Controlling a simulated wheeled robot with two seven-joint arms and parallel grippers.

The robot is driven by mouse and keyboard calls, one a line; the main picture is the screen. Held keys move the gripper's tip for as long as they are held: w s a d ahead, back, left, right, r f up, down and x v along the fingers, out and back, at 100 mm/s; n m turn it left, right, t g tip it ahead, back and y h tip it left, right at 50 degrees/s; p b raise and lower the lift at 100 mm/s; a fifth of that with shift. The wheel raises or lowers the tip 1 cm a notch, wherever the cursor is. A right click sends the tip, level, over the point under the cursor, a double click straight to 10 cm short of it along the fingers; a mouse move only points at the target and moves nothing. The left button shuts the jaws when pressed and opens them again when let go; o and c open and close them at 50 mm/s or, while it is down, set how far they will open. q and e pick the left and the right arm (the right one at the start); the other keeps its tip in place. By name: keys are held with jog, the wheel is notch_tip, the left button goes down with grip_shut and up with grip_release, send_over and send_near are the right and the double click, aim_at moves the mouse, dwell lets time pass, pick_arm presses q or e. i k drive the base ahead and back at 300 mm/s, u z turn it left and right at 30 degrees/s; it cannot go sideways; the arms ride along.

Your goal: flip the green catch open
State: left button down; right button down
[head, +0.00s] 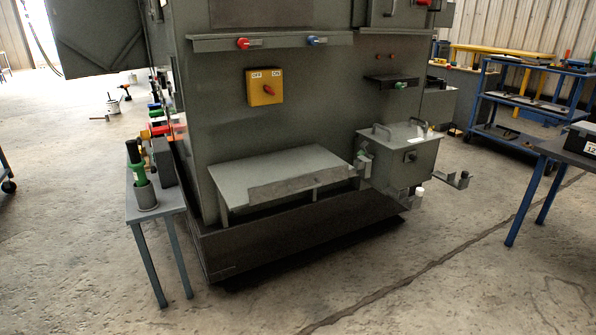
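A small green piece (400,85) sits at the front of a dark ledge (384,79) on the right part of the grey cabinet. It looks like the green catch, but it is too small to tell its position. Neither of my grippers is in view.
The grey cabinet (300,110) carries red (243,43) and blue (313,40) parts and a yellow switch box (264,87). A low grey shelf (235,180) juts out. A side stand (171,200) holds a green-handled tool (137,170). The front floor is clear.

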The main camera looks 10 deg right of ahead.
aim_at(363, 151)
jog(key=u, duration=0.25)
jog(key=k, duration=0.15)
jog(key=z, duration=1)
jog(key=i, duration=1.6)
jog(key=u, duration=0.8)
jog(key=i, duration=0.3)
jog(key=u, duration=0.5)
